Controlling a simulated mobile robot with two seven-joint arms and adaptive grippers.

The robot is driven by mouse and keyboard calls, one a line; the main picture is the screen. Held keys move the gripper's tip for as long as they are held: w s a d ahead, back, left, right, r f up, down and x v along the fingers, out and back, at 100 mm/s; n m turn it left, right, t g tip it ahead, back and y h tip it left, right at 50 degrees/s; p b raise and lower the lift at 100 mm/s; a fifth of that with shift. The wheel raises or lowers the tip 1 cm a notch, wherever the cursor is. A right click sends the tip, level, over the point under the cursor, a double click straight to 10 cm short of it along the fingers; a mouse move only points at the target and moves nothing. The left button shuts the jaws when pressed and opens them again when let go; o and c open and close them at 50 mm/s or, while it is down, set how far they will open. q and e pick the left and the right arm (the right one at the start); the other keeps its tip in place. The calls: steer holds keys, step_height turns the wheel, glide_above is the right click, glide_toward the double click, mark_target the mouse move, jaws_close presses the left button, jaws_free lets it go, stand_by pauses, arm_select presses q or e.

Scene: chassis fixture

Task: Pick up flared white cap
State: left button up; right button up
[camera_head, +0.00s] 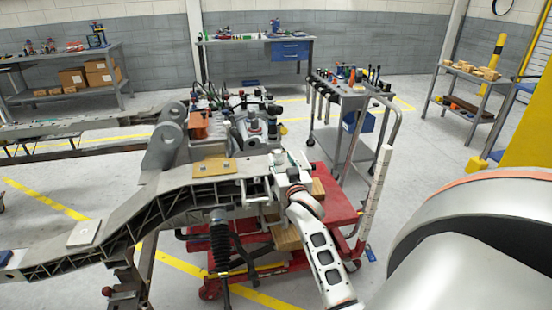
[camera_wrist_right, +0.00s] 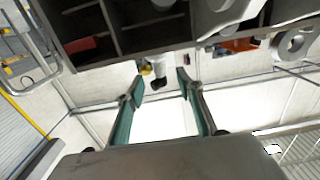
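My right arm reaches up to the grey chassis frame (camera_head: 205,188) in the head view. My right gripper (camera_head: 290,163) is at the frame's right end, beside the cluster of fittings. In the right wrist view the two teal fingers of that gripper (camera_wrist_right: 157,82) stand apart, with nothing clearly held between them. A small white and dark piece (camera_wrist_right: 158,76) shows between the fingertips; I cannot tell whether it is the flared white cap or how far away it is. I cannot pick out the cap surely in the head view. My left gripper is not in view.
A red cart (camera_head: 335,205) stands under the frame's right end. A grey tool cart (camera_head: 350,95) stands behind it. A workbench (camera_head: 255,40) and shelves line the back wall. In the wrist view, a dark ribbed frame edge (camera_wrist_right: 150,42) spans the top, near the fingertips.

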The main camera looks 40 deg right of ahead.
mark_target(278, 155)
steer(key=x, duration=0.5)
steer(key=shift+w+d+f, duration=0.1)
steer(key=shift+w+f, duration=0.1)
steer(key=shift+w, duration=0.1)
steer(key=c, duration=0.9)
